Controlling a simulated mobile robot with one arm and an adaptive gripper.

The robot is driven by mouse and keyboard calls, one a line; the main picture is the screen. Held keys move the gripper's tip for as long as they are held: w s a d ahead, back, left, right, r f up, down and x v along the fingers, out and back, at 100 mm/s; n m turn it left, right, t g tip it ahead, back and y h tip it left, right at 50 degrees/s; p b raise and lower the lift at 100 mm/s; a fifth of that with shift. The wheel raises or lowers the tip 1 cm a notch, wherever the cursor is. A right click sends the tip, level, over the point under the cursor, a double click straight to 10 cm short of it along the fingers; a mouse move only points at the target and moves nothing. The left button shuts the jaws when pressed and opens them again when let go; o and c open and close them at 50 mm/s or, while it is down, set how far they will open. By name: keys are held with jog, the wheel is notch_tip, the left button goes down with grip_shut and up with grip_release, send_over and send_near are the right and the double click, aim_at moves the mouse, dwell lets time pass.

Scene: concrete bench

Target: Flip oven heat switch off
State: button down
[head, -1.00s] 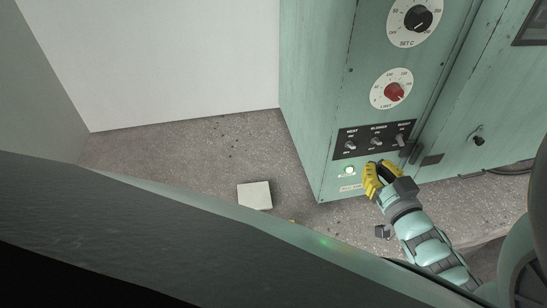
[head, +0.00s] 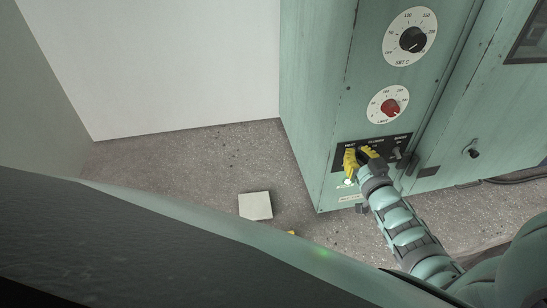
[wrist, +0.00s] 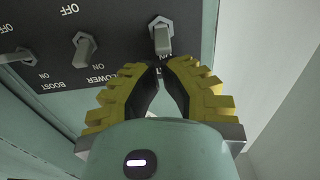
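The heat switch (wrist: 162,40) is a grey metal toggle on the black switch panel (head: 341,146) of the green oven. In the wrist view, which shows the panel upside down, it stands just beyond my fingertips. My gripper (wrist: 160,68) has yellow ribbed fingers with dark pads. Its tips are drawn close together and nothing shows between them. I cannot tell whether they touch the toggle. In the head view my gripper (head: 362,153) covers the heat and blower switches. The wrist view shows the toggle's lever leaning toward the gripper side.
The blower switch (wrist: 84,48) and boost switch (wrist: 15,55) are beside the heat switch. A red limit knob (head: 391,107) and black set knob (head: 413,39) sit above the panel. A lit indicator (head: 348,182) is below it. A pale block (head: 255,206) lies on the bench.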

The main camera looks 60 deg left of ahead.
jog(key=shift+a, duration=0.35)
jog(key=shift+f, duration=0.1)
jog(key=shift+f+b, duration=0.1)
jog(key=shift+b, duration=0.45)
jog(key=shift+d+b, duration=0.1)
jog(key=shift+b, duration=0.2)
